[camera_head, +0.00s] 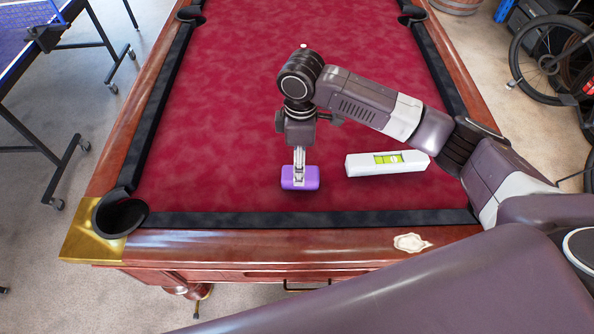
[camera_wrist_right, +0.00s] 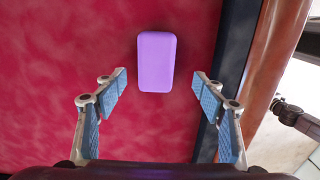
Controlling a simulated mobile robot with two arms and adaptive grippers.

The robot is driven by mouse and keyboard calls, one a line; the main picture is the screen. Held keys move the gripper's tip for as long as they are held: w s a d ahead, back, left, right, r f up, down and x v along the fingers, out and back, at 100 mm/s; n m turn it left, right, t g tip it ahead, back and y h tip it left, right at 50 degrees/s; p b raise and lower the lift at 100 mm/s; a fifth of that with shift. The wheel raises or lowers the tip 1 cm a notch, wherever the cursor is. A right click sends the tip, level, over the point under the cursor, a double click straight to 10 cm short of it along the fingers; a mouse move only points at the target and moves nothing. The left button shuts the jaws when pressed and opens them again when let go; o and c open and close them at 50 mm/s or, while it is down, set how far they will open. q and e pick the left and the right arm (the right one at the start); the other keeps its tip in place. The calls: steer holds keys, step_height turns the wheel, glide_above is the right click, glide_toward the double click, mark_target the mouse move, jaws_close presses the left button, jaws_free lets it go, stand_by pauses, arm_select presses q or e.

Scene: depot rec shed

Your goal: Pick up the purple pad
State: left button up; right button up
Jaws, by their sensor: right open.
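The purple pad (camera_head: 311,179) lies on the red felt of the pool table (camera_head: 230,110), near its front cushion. It is a small block with rounded corners. In the right wrist view the pad (camera_wrist_right: 157,61) lies ahead, in line with the gap between the fingers. My right gripper (camera_head: 299,172) points down over the pad in the head view and hides part of it. In the right wrist view my right gripper (camera_wrist_right: 160,88) is open, with blue-padded fingers spread wider than the pad and nothing between them. My left gripper is not in view.
A white level (camera_head: 387,163) with a green window lies on the felt right of the pad. The dark front cushion (camera_head: 310,218) and wooden rail (camera_head: 250,243) run close in front. A corner pocket (camera_head: 121,216) is at the left. Felt left of the pad is clear.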

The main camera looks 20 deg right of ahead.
steer(key=shift+d+f, duration=0.2)
steer(key=shift+f, duration=0.4)
steer(key=f, duration=0.1)
steer(key=f+p, duration=0.1)
steer(key=f, duration=0.1)
steer(key=f+p, duration=0.1)
steer(key=f, duration=0.1)
steer(key=shift+w+f, duration=0.25)
steer(key=shift+f, duration=0.35)
steer(key=c, duration=1.2)
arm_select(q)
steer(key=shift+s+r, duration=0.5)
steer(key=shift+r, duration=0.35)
arm_select(e)
steer(key=shift+c, duration=0.2)
steer(key=shift+w+r, duration=0.1)
steer(key=shift+r, duration=0.55)
arm_select(q)
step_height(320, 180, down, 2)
steer(key=b, duration=0.2)
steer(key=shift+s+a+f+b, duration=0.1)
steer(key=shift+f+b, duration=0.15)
steer(key=shift+b, duration=0.05)
arm_select(e)
step_height(320, 180, up, 19)
